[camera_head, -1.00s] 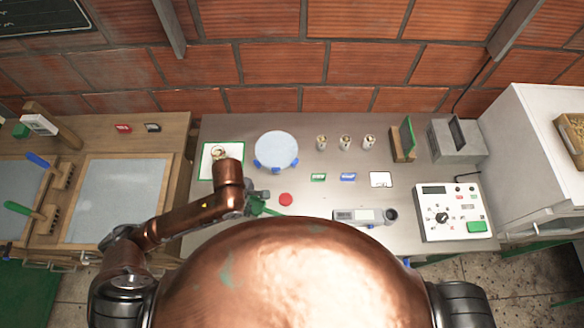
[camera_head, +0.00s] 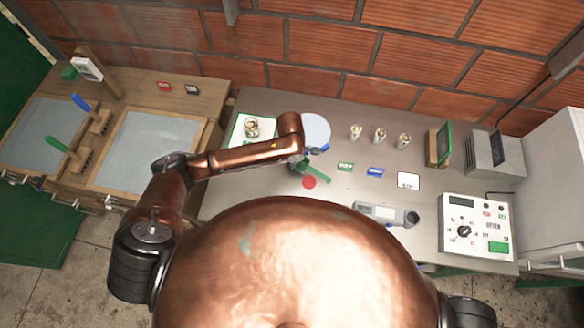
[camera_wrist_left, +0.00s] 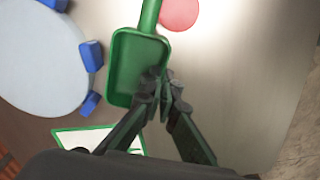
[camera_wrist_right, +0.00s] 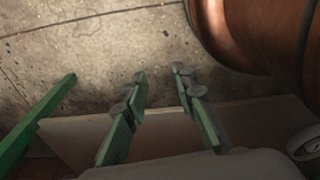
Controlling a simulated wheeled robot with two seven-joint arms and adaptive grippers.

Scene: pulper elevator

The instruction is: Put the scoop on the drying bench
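The green scoop (camera_head: 318,174) shows in the head view above the grey table, beside a red disc. In the left wrist view the scoop (camera_wrist_left: 128,60) has its bowl near the fingers and its handle pointing away. My left gripper (camera_head: 299,163) is at the bowl's rim; its fingers (camera_wrist_left: 163,88) are close together with the rim between them. The wooden bench (camera_head: 215,85) at the left, with grey mesh beds, looks like the drying bench. My right gripper (camera_wrist_right: 158,72) is open and empty over the floor; the head view does not show it.
A round pale plate with blue feet (camera_head: 315,128) is behind the left gripper. A jar (camera_head: 251,127) stands on a green-edged mat. Rakes (camera_head: 68,148) lie on the wooden bench. Several small jars (camera_head: 379,135) and a control box (camera_head: 478,232) are to the right.

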